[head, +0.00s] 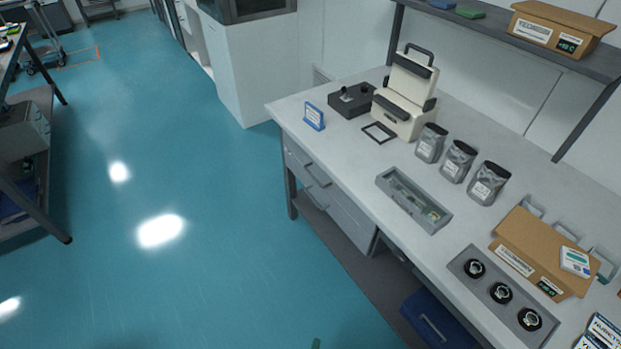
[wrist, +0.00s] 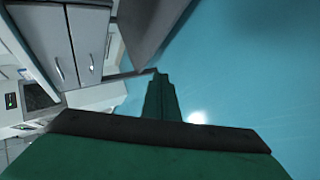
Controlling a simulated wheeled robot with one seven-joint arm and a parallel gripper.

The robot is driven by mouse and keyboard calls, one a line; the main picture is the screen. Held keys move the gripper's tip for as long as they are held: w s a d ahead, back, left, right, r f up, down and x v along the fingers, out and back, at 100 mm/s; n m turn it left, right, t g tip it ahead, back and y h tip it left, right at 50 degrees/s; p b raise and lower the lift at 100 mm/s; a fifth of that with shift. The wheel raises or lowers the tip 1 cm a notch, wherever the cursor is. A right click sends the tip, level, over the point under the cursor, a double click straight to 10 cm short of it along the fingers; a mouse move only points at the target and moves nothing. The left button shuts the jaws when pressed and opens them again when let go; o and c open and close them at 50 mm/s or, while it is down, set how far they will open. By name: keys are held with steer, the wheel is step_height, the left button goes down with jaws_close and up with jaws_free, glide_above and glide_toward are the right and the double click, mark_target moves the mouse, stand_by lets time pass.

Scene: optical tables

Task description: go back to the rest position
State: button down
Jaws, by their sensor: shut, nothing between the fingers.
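My gripper (wrist: 160,82) shows in the wrist view as dark green fingers pressed together, shut and empty. It points out over the teal floor, beside grey drawer fronts (wrist: 82,45). In the head view only a small green tip (head: 316,343), which looks like part of my gripper, shows at the bottom edge. It is over the floor, left of the bench and apart from it. The rest of my arm is out of the head view.
A white-topped bench (head: 345,150) runs down the right, holding a cream case (head: 402,105), a grey tray (head: 413,198), several pouches and an open cardboard box (head: 540,245). A blue bin (head: 432,318) sits under it. The floor (head: 150,180) to the left is clear.

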steer(key=s+r+m+t, duration=0.1)
steer(key=s+r+m, duration=0.3)
steer(key=r, duration=0.5)
steer(key=s+a+r+m+t+y, duration=0.1)
steer(key=s+r+m+t, duration=0.1)
steer(key=s+r+m, duration=0.3)
steer(key=s+r+m+t+y, duration=0.1)
steer(key=s+r+m, duration=0.4)
steer(key=r, duration=0.8)
steer(key=shift+a+t, duration=0.2)
steer(key=shift+t, duration=0.2)
